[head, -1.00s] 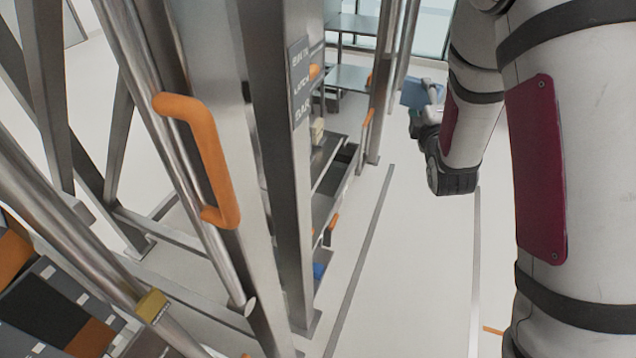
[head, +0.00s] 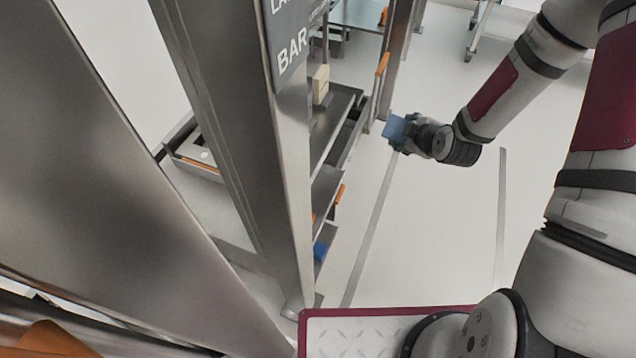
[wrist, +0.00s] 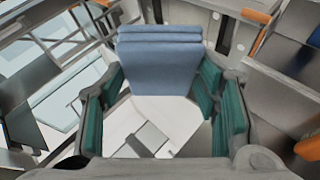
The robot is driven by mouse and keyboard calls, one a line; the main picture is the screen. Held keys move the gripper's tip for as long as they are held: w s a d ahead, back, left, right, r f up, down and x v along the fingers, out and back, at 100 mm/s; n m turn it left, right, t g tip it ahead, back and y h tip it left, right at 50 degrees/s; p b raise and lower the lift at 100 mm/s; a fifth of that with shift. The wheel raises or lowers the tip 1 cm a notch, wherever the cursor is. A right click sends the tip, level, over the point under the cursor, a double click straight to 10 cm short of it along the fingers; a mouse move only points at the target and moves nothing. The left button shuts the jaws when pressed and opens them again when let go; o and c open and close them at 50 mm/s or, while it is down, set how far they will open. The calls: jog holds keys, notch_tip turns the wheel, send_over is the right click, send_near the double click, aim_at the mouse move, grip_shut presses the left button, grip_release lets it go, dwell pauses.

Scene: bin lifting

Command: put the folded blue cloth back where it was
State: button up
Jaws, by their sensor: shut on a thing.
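The folded blue cloth (wrist: 160,62) is held between the green-padded fingers of my gripper (wrist: 163,105) in the wrist view. In the head view the cloth (head: 395,130) shows at the tip of my gripper (head: 408,132), out in the air to the right of the shelf rack. My gripper is shut on the cloth, apart from the shelves. Its earlier resting place cannot be told from these frames.
A metal rack with shelves (head: 335,120) stands left of my arm, with a pale block (head: 320,85) on an upper shelf and a blue item (head: 319,250) low down. A thick post (head: 245,150) blocks part of the view. Open floor (head: 445,210) lies right of the rack.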

jog(key=s+a+f+g+y+b, duration=0.35)
jog(key=s+f+g+b, duration=0.4)
jog(key=f+b, duration=0.4)
jog(key=shift+m+g+y, duration=0.25)
jog(key=shift+m+y, duration=0.05)
jog(key=shift+y, duration=0.05)
jog(key=w+a+b, duration=0.2)
jog(key=a, duration=0.3)
jog(key=w+a+f+b, duration=0.1)
jog(key=w+a+b, duration=0.1)
jog(key=a, duration=0.4)
jog(key=w+a+b, duration=0.1)
jog(key=w+a, duration=0.2)
jog(key=a, duration=0.3)
jog(key=shift+w+f+b, duration=0.15)
jog(key=shift+w+b, duration=0.25)
notch_tip(320, 180, down, 6)
jog(key=b, duration=0.2)
jog(key=shift+a+r+b, duration=0.15)
jog(key=shift+r+b, duration=0.1)
jog(key=shift+b, duration=0.1)
jog(key=shift+w+a+f, duration=0.1)
jog(key=o, duration=1.1)
